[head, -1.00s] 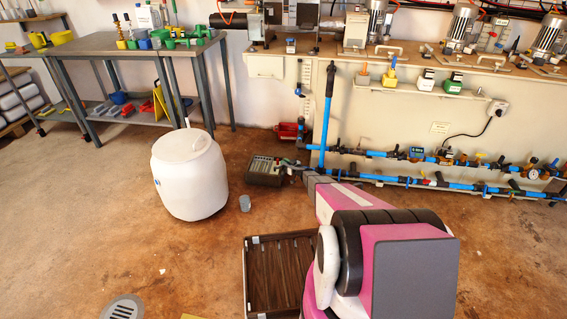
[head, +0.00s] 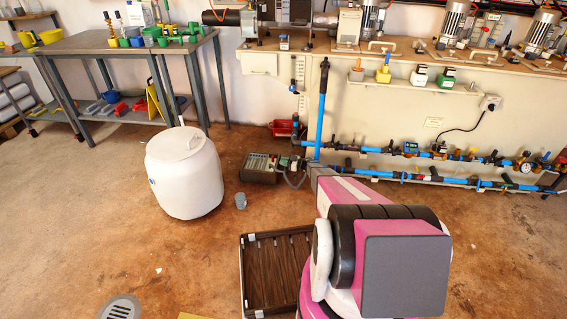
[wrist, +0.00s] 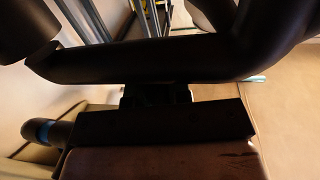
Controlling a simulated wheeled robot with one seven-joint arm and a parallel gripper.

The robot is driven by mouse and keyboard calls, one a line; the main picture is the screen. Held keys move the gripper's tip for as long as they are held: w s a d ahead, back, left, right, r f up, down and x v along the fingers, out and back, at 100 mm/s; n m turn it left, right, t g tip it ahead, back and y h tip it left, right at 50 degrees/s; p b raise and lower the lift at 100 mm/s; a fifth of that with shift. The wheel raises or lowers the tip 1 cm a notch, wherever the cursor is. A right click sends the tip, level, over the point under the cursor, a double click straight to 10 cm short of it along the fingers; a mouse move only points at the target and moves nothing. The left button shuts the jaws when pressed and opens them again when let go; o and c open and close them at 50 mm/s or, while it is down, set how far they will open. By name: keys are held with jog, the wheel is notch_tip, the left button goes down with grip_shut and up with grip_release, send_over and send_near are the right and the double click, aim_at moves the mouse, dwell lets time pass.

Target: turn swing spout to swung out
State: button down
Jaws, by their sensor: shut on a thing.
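A dark, smooth pipe (wrist: 150,62), which looks like the swing spout, crosses the upper wrist view and bends upward at the right. My gripper (wrist: 155,95) meets the underside of this pipe in the middle of the wrist view and is shut on it. The contact is dark, so the fingertips are hard to make out. In the head view my arm reaches toward the foot of the upright blue pipe (head: 321,115). There the gripper and spout are small and partly hidden by my arm.
A grey-green box (head: 258,168) stands on the floor beside the gripper's end. A white drum (head: 184,175) and a small grey cup (head: 240,201) stand to the left. Blue pipes with valves (head: 440,152) run along the bench at right. A brown slatted tray (head: 278,270) lies in front.

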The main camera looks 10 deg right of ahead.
jog(key=shift+r, duration=0.1)
jog(key=c, duration=1.1)
grip_release()
jog(key=shift+o, duration=0.2)
jog(key=shift+d, duration=0.1)
jog(key=v, duration=1)
jog(key=shift+s+d, duration=0.25)
jog(key=shift+d, duration=0.05)
